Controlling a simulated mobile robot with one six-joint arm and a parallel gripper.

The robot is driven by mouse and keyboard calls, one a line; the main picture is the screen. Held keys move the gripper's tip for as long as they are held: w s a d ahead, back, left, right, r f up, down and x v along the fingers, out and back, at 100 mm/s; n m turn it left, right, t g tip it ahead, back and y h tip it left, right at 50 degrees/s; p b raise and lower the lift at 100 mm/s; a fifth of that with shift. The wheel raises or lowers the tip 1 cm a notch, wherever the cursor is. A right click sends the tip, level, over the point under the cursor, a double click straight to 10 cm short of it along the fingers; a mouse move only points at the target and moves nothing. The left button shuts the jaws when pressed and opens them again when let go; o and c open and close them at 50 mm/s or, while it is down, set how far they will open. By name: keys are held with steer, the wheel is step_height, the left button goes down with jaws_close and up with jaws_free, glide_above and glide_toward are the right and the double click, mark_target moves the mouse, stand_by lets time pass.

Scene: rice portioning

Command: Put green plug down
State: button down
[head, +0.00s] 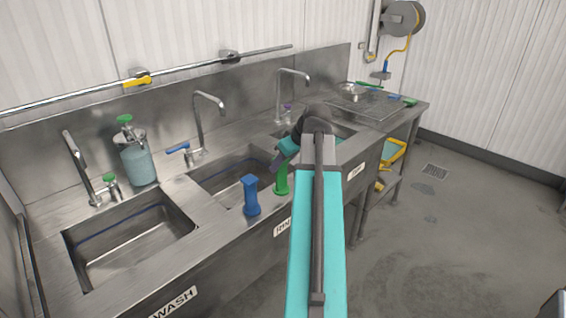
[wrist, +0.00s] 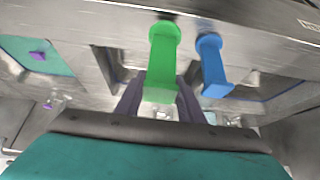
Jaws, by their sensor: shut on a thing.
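The green plug (head: 281,178) is upright at the front edge of the sinks, to the right of the blue plug (head: 250,196). In the wrist view the green plug (wrist: 161,62) sits between the two dark fingers of my gripper (wrist: 160,98), which is shut on it. The blue plug (wrist: 213,66) stands beside it, apart from the fingers. In the head view my teal arm covers part of my gripper (head: 284,160). I cannot tell whether the green plug touches the counter.
Steel sink basins (head: 130,240) line the counter, with tall taps (head: 208,120) behind them. A soap bottle (head: 138,160) stands between the left taps. A drying rack (head: 372,104) is at the far right end.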

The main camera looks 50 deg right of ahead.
steer(key=w+d, duration=0.1)
steer(key=w+d+p, duration=0.1)
steer(key=d, duration=0.1)
steer(key=w+d, duration=0.1)
steer(key=d, duration=0.1)
steer(key=shift+w+f, duration=0.1)
steer(key=shift+f, duration=0.15)
steer(key=shift+f, duration=0.15)
steer(key=shift+f+p, duration=0.85)
steer(key=shift+f, duration=0.8)
steer(key=shift+f, duration=0.15)
steer(key=c, duration=1.2)
jaws_free()
